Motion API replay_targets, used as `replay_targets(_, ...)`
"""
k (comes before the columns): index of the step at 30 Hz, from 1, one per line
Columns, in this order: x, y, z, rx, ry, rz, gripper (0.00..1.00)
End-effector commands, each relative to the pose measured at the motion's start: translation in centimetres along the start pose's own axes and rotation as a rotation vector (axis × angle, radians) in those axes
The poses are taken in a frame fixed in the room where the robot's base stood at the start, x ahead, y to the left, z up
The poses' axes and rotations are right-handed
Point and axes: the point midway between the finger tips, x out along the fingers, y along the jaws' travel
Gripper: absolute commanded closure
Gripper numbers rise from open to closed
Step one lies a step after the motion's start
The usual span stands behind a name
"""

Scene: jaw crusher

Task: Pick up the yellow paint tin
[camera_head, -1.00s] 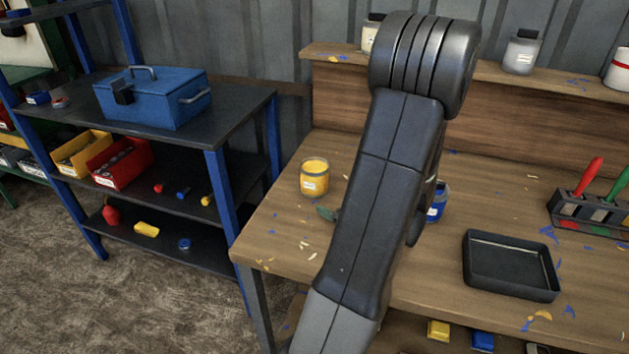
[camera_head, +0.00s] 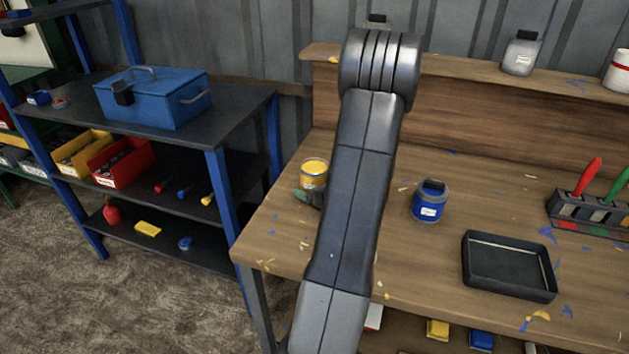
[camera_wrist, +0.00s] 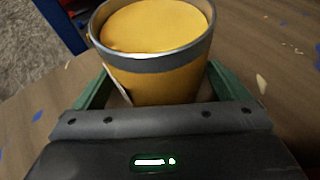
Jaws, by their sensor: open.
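The yellow paint tin (camera_head: 314,172) stands upright on the wooden workbench (camera_head: 420,265), near its left end. In the wrist view the tin (camera_wrist: 155,75) fills the upper middle, with a grey rim and yellow paint inside. My gripper (camera_wrist: 155,90) is open, with one green finger on each side of the tin's lower body. I cannot tell whether the fingers touch it. In the head view my gripper (camera_head: 308,198) shows only partly, at the tin's near side; my arm hides the rest.
A black tray (camera_head: 508,266) and a brush rack (camera_head: 590,212) are farther right. A blue toolbox (camera_head: 155,97) sits on the shelf unit at left. The bench front between is mostly clear, with paint flecks.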

Motion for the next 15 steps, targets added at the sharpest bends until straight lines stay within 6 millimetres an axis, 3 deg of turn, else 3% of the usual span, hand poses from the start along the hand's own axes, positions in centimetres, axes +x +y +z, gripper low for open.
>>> replay_targets(4,-0.05,-0.02,0.02,0.000,0.000,-0.001,0.05)
replay_targets(13,-0.07,-0.01,0.01,-0.001,0.000,0.000,0.64)
replay_targets(15,-0.09,-0.03,0.10,-0.001,-0.002,0.000,0.70)
